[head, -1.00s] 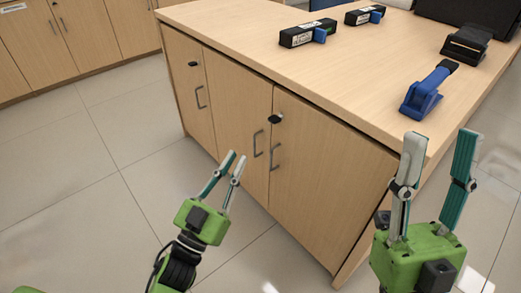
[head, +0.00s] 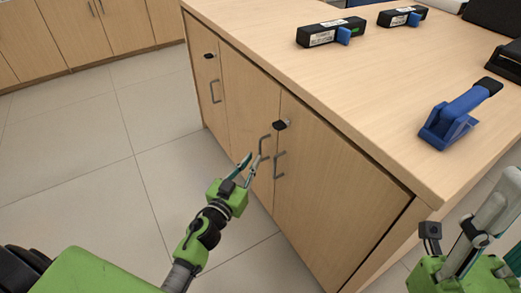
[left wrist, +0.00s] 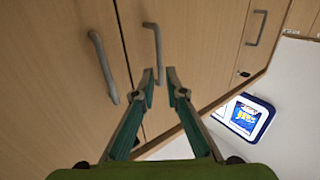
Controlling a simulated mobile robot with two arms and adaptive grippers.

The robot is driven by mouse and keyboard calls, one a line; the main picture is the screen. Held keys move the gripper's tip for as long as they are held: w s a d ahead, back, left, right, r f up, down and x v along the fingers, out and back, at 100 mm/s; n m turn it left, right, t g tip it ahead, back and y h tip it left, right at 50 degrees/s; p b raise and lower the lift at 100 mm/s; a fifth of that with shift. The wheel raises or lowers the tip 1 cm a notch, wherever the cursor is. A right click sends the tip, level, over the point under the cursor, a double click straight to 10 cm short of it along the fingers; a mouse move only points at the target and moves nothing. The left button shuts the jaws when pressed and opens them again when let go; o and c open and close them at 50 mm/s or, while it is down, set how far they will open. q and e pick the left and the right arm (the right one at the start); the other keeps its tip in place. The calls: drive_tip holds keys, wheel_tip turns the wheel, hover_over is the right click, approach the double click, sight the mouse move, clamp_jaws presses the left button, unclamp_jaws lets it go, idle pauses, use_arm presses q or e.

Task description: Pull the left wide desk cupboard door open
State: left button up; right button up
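The left wide door (head: 250,100) of the wooden desk cupboard is closed, flush with the right wide door (head: 325,190). Its grey bar handle (head: 264,146) stands near the seam, beside the right door's handle (head: 279,165). My left gripper (head: 253,158) is open at the left door's handle. In the left wrist view its fingertips (left wrist: 161,78) are apart, with the lower end of that handle (left wrist: 157,50) in line with the gap; contact cannot be told. The right door's handle (left wrist: 103,67) is to the left there. My right gripper (head: 503,215) is open and empty, partly cut off.
A narrow door (head: 208,85) is left of the wide ones. The countertop (head: 370,90) holds a blue stapler-like tool (head: 458,115) and black stamp-like items (head: 330,32). Open tiled floor (head: 90,150) lies left of the desk.

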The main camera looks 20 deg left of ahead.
sight(260, 149)
use_arm(q)
drive_tip(key=w, duration=0.6)
drive_tip(key=shift+w+d+b, duration=0.15)
drive_tip(key=shift+d+b, duration=0.1)
drive_tip(key=shift+b, duration=0.1)
drive_tip(key=shift+c, duration=0.4)
clamp_jaws()
drive_tip(key=shift+a, duration=0.1)
